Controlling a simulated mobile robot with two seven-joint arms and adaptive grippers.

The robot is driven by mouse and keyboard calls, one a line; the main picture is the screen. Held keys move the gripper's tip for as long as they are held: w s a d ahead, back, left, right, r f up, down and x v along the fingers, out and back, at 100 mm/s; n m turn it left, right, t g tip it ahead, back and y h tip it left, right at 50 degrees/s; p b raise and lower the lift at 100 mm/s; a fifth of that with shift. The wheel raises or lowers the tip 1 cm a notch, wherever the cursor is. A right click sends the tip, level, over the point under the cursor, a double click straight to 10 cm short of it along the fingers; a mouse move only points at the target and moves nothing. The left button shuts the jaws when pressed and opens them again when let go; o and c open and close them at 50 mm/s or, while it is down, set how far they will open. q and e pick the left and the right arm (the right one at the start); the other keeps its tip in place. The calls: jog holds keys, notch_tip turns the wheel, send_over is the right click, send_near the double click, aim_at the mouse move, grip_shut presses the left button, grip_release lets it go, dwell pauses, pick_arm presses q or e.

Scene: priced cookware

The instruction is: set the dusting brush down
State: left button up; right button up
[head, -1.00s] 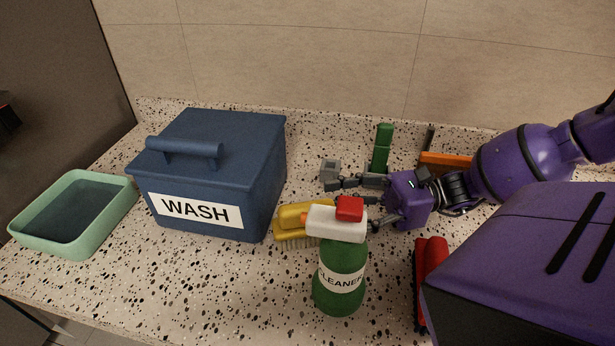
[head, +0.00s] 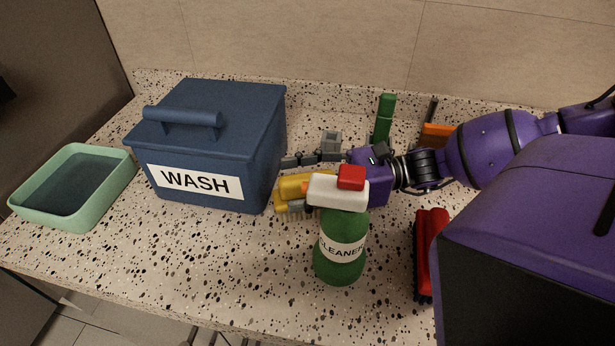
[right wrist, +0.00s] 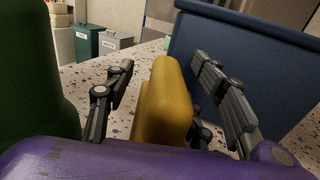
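A yellow brush (head: 294,187) with pale bristles lies on the counter beside the blue WASH box, partly hidden behind the cleaner bottle. It also shows in the right wrist view (right wrist: 163,105). My right gripper (head: 288,184) reaches around it from the right. In the wrist view, its fingers (right wrist: 163,62) stand apart on either side of the brush, with a visible gap on the left. A red brush (head: 431,250), a green upright handle (head: 384,118) and an orange piece (head: 436,134) are also in view. Which is the dusting brush I cannot tell. My left gripper is out of view.
The green cleaner bottle (head: 341,247) stands just in front of my right gripper. The blue WASH box (head: 205,150) stands close left of the yellow brush. A green tray (head: 85,220) sits at far left. The front-left counter is clear.

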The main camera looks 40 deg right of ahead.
grip_shut()
